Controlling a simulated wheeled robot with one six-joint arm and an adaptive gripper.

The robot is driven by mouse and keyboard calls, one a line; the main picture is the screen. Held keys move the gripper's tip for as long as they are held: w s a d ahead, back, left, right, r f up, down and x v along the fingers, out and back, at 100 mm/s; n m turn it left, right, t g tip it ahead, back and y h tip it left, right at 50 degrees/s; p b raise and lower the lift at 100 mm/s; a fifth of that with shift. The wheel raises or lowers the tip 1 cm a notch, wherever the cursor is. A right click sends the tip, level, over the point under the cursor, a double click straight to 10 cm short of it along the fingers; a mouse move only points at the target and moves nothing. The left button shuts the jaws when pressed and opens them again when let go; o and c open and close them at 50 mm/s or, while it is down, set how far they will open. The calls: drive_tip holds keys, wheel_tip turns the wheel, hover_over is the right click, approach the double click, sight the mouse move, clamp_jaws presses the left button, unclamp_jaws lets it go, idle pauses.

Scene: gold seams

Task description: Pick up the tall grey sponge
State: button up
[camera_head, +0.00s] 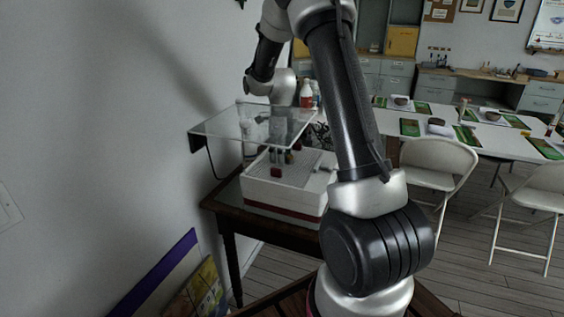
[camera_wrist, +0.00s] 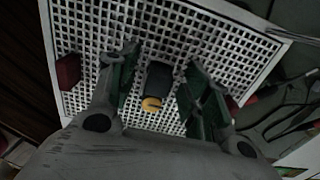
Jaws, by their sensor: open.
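A dark grey block (camera_wrist: 160,76), which looks like the grey sponge, stands on a white perforated surface in the wrist view. A small yellow-orange patch (camera_wrist: 152,104) shows at its near end; I cannot tell whether it is part of the block. My gripper (camera_wrist: 161,58) is open, with one green-padded finger on each side of the block. Gaps show between the block and both fingers. How far the fingertips are above the surface is hard to tell.
A dark red block (camera_wrist: 68,70) lies left of the fingers. The white grid-topped box (camera_head: 282,192) stands on a dark wooden table (camera_head: 228,215). A clear shelf (camera_head: 250,122) hangs over it from the wall. White chairs (camera_head: 438,160) stand to the right.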

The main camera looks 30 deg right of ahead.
drive_tip(key=shift+f, duration=0.2)
drive_tip(key=c, duration=0.8)
